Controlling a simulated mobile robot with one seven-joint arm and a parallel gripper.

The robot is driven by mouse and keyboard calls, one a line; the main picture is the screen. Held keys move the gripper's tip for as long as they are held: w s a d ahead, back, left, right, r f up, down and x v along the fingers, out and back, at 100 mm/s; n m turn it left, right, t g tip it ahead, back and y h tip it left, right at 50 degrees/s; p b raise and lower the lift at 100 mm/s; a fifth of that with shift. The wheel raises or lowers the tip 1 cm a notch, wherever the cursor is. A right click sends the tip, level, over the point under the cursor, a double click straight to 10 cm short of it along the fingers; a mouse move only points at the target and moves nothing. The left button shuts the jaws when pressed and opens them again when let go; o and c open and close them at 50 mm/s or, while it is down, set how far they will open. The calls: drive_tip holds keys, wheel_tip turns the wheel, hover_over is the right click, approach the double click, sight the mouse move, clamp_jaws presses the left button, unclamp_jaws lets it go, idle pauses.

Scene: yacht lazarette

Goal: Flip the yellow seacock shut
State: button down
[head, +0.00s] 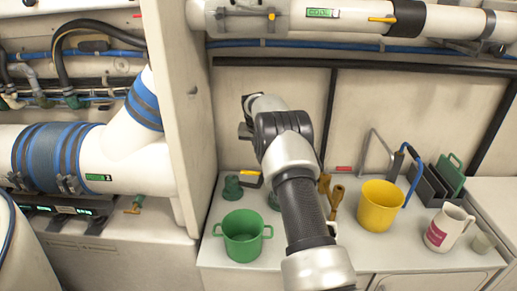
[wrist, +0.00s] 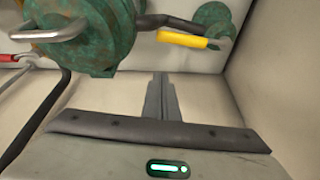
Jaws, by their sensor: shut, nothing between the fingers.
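The yellow seacock handle (wrist: 182,39) is at the upper right of the wrist view. It reaches left from a green valve body (wrist: 212,20) by a short metal piece. In the head view a yellow handle (head: 249,172) shows low against the back wall, behind a green fitting (head: 232,188). My gripper (wrist: 162,76) is shut and empty. Its fingers point toward the gap below the yellow handle and look apart from it. In the head view my arm reaches to the back wall, and its fingertips are hard to make out there.
A large green valve (wrist: 90,35) with a metal handle fills the wrist view's upper left, near a red handle (wrist: 8,58). On the counter stand a green pot (head: 242,238), a yellow bucket (head: 379,207) and a white jug (head: 447,230). A white partition (head: 178,90) rises left of my arm.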

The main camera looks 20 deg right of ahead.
drive_tip(key=shift+s+a+f+b, duration=0.1)
drive_tip(key=shift+s+a+f, duration=0.1)
drive_tip(key=shift+s+f, duration=0.35)
drive_tip(key=shift+s+a+f+b, duration=0.1)
drive_tip(key=shift+s+a+f, duration=0.2)
drive_tip(key=shift+f, duration=0.5)
drive_tip(key=shift+s+a+f+b, duration=0.15)
drive_tip(key=shift+s+f, duration=0.25)
drive_tip(key=shift+f, duration=0.25)
drive_tip(key=shift+s+a, duration=0.1)
drive_tip(key=shift+s+a, duration=0.1)
drive_tip(key=shift+s, duration=0.15)
drive_tip(key=shift+s+a+r, duration=0.1)
drive_tip(key=shift+s+a, duration=0.1)
drive_tip(key=shift+s, duration=0.15)
drive_tip(key=shift+w, duration=0.1)
